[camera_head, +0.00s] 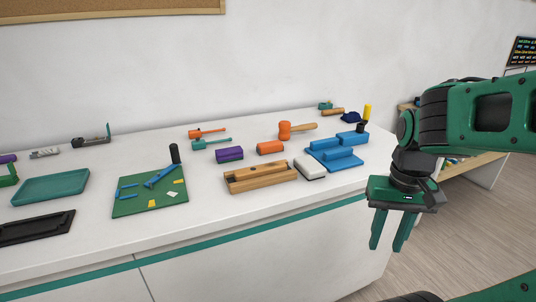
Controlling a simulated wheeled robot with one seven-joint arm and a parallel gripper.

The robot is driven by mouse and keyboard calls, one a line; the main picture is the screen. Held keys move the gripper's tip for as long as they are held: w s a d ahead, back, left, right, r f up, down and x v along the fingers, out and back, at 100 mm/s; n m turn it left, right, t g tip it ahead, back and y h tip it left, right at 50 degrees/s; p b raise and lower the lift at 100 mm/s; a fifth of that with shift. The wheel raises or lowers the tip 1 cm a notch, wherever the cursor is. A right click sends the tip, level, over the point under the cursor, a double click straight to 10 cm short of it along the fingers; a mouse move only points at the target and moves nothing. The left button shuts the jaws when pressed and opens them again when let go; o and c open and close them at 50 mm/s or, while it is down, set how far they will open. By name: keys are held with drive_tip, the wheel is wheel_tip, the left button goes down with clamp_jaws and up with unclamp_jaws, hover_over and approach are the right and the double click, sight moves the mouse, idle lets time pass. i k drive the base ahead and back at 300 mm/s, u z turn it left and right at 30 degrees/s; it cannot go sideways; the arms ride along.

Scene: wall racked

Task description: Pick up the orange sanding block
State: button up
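The orange sanding block (270,147) is a small rounded block lying on the white worktop. It sits between a purple block (229,154) on its left and a blue stepped piece (336,152) on its right, behind a wooden tray (259,177). An orange-headed mallet (285,131) lies just behind it. My gripper (388,246) hangs at the right, in front of the worktop's right end and well apart from the block. Its two green fingers point down, spread apart, with nothing between them.
A white-topped block (310,168) lies to the right of the wooden tray. A green mat (150,196) with tools, a teal tray (50,187) and a black tray (36,228) fill the left side. Bare worktop (225,213) shows along the front edge.

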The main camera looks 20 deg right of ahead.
sight(273, 146)
drive_tip(key=u, duration=0.05)
drive_tip(key=i, duration=1)
